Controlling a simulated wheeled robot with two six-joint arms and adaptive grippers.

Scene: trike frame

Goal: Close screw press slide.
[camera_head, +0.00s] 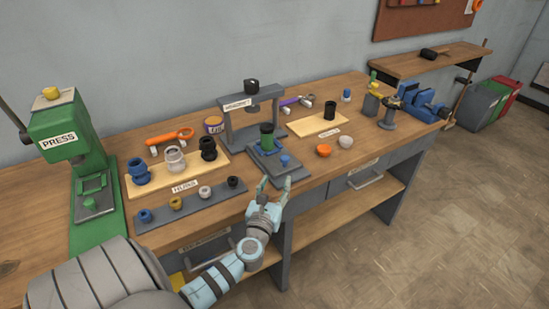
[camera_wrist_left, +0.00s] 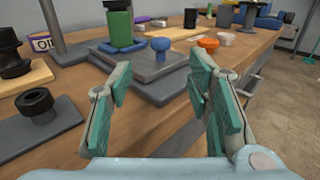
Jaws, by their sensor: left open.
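The screw press (camera_head: 232,131) is a grey arch frame with a dark knob on top, standing mid-bench. Its slide (camera_wrist_left: 135,62) is a grey plate that sticks out from the frame toward the bench's front edge. A green cylinder with a dark top (camera_head: 267,138) stands on the slide. A blue knob (camera_head: 285,160) sits at the slide's front; it also shows in the left wrist view (camera_wrist_left: 160,46). My left gripper (camera_head: 275,188) is open and empty in front of the slide. In the left wrist view its fingers (camera_wrist_left: 162,80) are spread, with the knob ahead between them, apart from both.
The green press (camera_head: 70,140) stands at the left. A wooden tray with several rings (camera_head: 174,160) and a grey strip with small knobs (camera_head: 204,192) lie left of the gripper. An orange bowl (camera_head: 323,150) is to the right. Bench drawers (camera_head: 365,181) are below.

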